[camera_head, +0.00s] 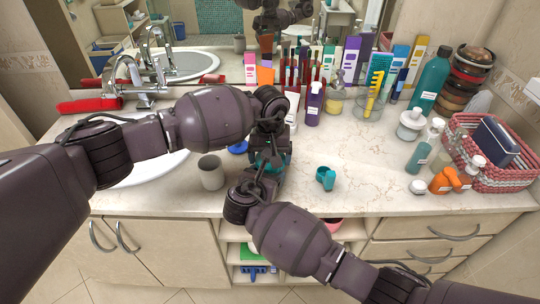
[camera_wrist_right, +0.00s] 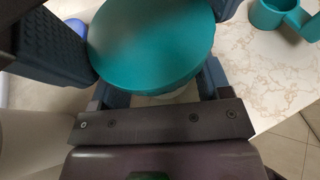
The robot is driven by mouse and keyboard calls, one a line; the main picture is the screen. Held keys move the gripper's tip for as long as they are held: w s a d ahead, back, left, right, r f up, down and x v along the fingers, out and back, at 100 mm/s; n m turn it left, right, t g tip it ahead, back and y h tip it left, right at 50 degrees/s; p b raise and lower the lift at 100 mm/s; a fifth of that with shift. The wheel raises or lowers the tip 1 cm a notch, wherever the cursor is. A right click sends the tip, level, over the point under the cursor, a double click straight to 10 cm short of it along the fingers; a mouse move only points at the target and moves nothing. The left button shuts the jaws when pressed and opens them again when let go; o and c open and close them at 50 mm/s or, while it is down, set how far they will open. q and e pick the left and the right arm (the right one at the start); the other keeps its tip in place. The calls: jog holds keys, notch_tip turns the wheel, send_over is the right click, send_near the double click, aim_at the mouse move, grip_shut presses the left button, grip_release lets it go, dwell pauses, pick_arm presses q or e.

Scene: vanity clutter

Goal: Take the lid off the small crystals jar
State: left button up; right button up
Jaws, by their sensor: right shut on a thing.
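The crystals jar has a round teal lid (camera_wrist_right: 150,40), seen from above in the right wrist view. A pale strip of the jar body (camera_wrist_right: 168,97) shows below the lid's near edge. My right gripper (camera_head: 262,172) reaches in from the front, low around the jar. It is shut on the jar, its fingers passing under the lid's edge. My left gripper (camera_head: 268,138) is above, with a dark ribbed finger beside the lid in the wrist view and another part at the lid's far right. Its grip on the lid cannot be made out. In the head view the arms hide most of the jar.
A grey cup (camera_head: 211,173) and a blue round object (camera_head: 238,147) stand left of the grippers. A teal scoop-like object (camera_head: 325,178) lies to the right. Bottles and boxes line the mirror; a woven basket (camera_head: 490,176) stands far right.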

pick_arm(q)
jog(key=n, duration=0.3)
jog(key=shift+d, duration=0.1)
jog(key=o, duration=0.8)
jog(key=shift+r, duration=2.4)
jog(key=r, duration=0.1)
jog(key=r+m, duration=0.1)
jog(key=w+r, duration=0.1)
jog(key=shift+w+a+r+m+t, duration=0.1)
jog(key=shift+a+m+t, duration=0.2)
jog(key=shift+m, duration=0.1)
jog(key=shift+r+m, duration=0.15)
jog(key=shift+m, duration=0.45)
jog(key=m, duration=0.1)
jog(key=s+m, duration=0.1)
jog(key=m, duration=0.1)
jog(key=shift+s+d+f+m, duration=0.15)
jog(key=shift+d+f+m, duration=0.1)
jog(key=shift+m, duration=0.15)
jog(key=shift+f, duration=3.9)
